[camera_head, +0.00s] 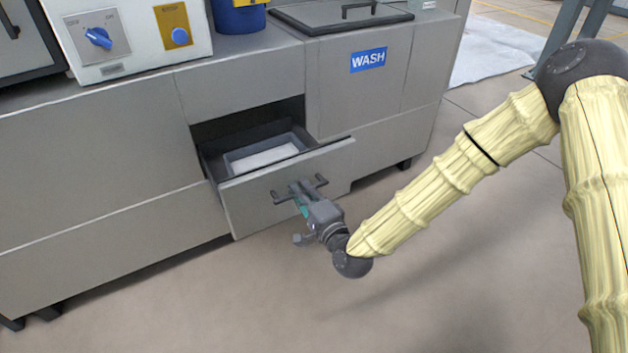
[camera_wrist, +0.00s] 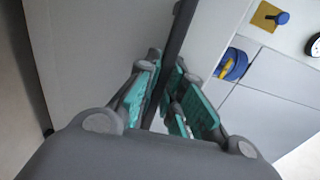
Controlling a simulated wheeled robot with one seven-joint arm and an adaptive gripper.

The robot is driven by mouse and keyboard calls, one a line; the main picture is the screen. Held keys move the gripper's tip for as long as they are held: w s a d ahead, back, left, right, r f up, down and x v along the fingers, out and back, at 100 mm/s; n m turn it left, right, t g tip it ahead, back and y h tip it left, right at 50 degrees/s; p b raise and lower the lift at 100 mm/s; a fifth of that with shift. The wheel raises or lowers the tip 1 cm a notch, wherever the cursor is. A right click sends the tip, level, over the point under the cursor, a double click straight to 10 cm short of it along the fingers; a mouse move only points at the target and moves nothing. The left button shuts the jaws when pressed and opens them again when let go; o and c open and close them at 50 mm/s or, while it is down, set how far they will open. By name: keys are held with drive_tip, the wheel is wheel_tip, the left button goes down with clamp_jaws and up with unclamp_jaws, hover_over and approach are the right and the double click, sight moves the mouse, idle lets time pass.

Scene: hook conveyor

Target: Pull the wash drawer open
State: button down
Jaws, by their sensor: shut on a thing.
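The wash drawer (camera_head: 250,205) is a grey drawer in the cabinet below and left of the blue WASH label (camera_head: 368,60). It stands partly pulled out, and a grey tray (camera_head: 232,162) with something white in it shows inside. Its dark bar handle (camera_head: 320,180) is on the front panel. My gripper (camera_head: 301,194) is at the middle of the handle, shut on it. In the wrist view the teal-padded fingers (camera_wrist: 172,95) are on either side of the dark handle bar (camera_wrist: 181,35). The exact finger contact is partly hidden.
On the counter are a white control box with a blue knob (camera_head: 98,38), a blue container (camera_head: 238,17) and a dark lid with a handle (camera_head: 340,14). The floor (camera_head: 290,300) in front of the drawer is clear. A white sheet (camera_head: 497,52) lies on the floor behind.

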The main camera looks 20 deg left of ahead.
drive_tip(key=shift+s+d, duration=0.2)
drive_tip(key=c, duration=1.5)
unclamp_jaws()
drive_tip(key=v, duration=1.2)
